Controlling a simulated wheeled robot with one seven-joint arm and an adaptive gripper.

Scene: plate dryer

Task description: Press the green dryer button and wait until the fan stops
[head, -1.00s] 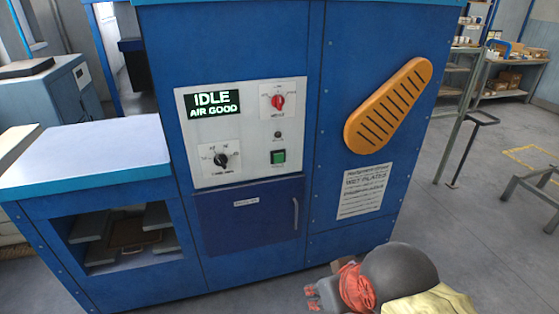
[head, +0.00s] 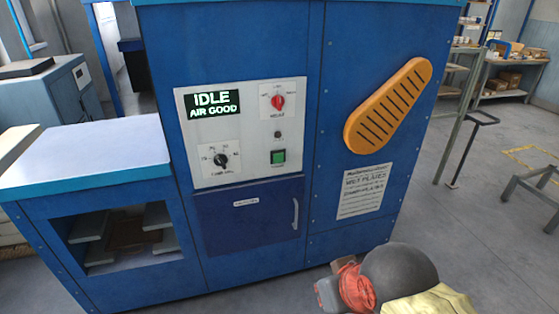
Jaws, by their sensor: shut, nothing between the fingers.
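The blue plate dryer (head: 250,40) stands in front of me. The green button (head: 278,157) sits on its light control panel (head: 240,172), in a dark surround at the lower right. The display (head: 212,104) reads IDLE and AIR GOOD. A red selector (head: 278,101) is above the button and a black dial (head: 221,160) is to its left. My gripper (head: 322,293) is shut and empty, low in the picture, below and to the right of the button and well apart from it. Its fingertips are small and partly unclear.
An orange slotted guard (head: 388,105) is on the dryer's right front, above a printed notice (head: 363,192). A handled door (head: 248,218) is below the panel. A lower bench (head: 85,155) with an open shelf stands left. Metal racks (head: 515,78) stand at the back right. Floor at right is partly clear.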

